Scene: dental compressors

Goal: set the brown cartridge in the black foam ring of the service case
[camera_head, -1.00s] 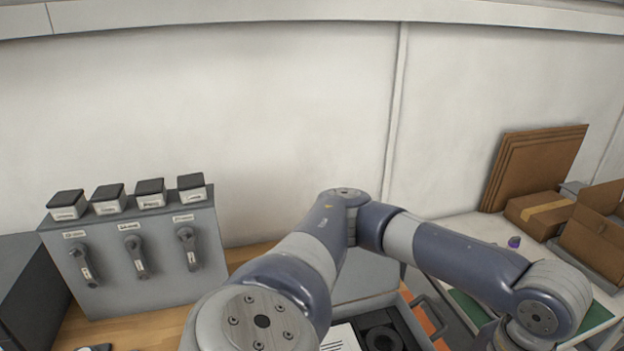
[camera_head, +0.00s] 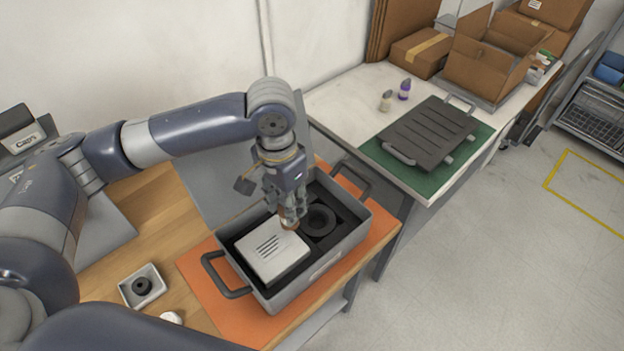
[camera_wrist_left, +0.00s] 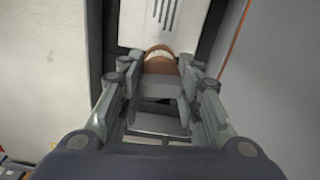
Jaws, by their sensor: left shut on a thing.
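My left gripper (camera_head: 289,216) is shut on the brown cartridge (camera_head: 289,225) and points down over the open grey service case (camera_head: 335,254). In the left wrist view the cartridge (camera_wrist_left: 160,64) shows between the fingertips (camera_wrist_left: 158,85), with a pale band on it. The black foam ring (camera_head: 320,221) lies in the case just right of the gripper, and its opening looks empty. The cartridge appears beside the ring, near the white slotted block (camera_head: 272,250); its exact height is unclear. My right gripper is out of view.
The case stands on an orange mat (camera_head: 208,273) on a wooden bench. A small tray (camera_head: 131,291) with a black ring sits at left. At right, a table holds a dark ribbed panel (camera_head: 428,134) on a green mat, two small bottles and cardboard boxes.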

